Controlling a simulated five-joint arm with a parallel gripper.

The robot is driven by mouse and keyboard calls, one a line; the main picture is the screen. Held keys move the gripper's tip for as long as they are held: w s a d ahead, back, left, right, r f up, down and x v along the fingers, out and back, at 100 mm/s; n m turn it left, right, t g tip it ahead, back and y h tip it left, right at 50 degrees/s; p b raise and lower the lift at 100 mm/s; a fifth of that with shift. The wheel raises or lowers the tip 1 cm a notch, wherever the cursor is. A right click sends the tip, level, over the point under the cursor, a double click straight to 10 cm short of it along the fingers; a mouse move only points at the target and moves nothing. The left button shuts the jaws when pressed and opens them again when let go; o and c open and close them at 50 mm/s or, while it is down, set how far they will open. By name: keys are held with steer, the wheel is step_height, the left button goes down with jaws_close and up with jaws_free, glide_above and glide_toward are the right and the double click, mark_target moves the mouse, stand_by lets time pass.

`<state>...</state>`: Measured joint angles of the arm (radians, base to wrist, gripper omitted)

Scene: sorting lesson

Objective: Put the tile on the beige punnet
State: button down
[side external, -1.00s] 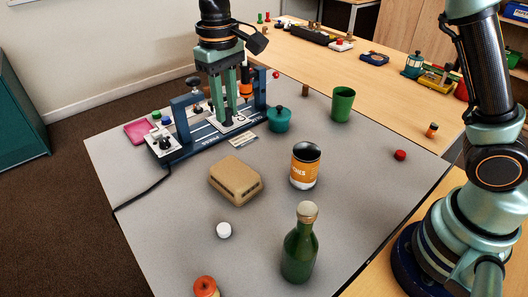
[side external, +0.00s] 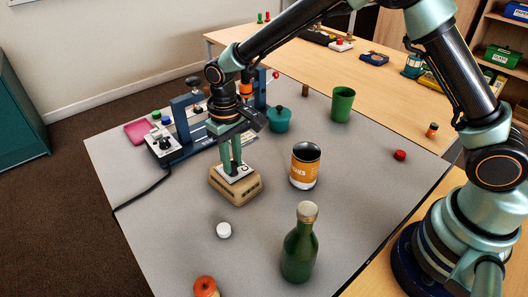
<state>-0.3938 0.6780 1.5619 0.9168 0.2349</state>
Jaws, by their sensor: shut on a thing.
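The tile (side external: 236,174) is a small white square with a dark mark. It lies flat on or just over the top of the beige punnet (side external: 236,196); I cannot tell if they touch. The punnet is upside down on the grey mat, left of the middle. My gripper (side external: 234,168) points down over the punnet, its two green fingers shut on the tile. The fingers and tile hide most of the punnet's top.
A blue fixture (side external: 185,130) stands behind on the left. A teal pot (side external: 279,119), a green cup (side external: 342,105) and an orange can (side external: 305,166) stand to the right. A green bottle (side external: 299,245) and a white cap (side external: 223,230) are in front.

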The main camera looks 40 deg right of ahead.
steer(key=c, duration=0.7)
jaws_free()
steer(key=shift+f, duration=0.15)
step_height(320, 180, up, 12)
steer(key=s+d+r+m+t, duration=0.1)
steer(key=s+d+r+t, duration=0.2)
steer(key=s+d+r, duration=0.45)
steer(key=shift+s+d+f+m+t, duration=0.15)
steer(key=shift+s+d+t, duration=0.3)
steer(key=shift+s+d, duration=1.05)
steer(key=shift+s+d+f+m+t, duration=0.15)
steer(key=shift+s+d+t, duration=0.6)
steer(key=shift+d, duration=1.25)
steer(key=shift+s+d+f+m+t, duration=0.1)
steer(key=shift+s+d+f+t, duration=0.1)
steer(key=shift+s+d, duration=1.4)
steer(key=shift+w+d, duration=0.15)
steer(key=shift+w, duration=0.05)
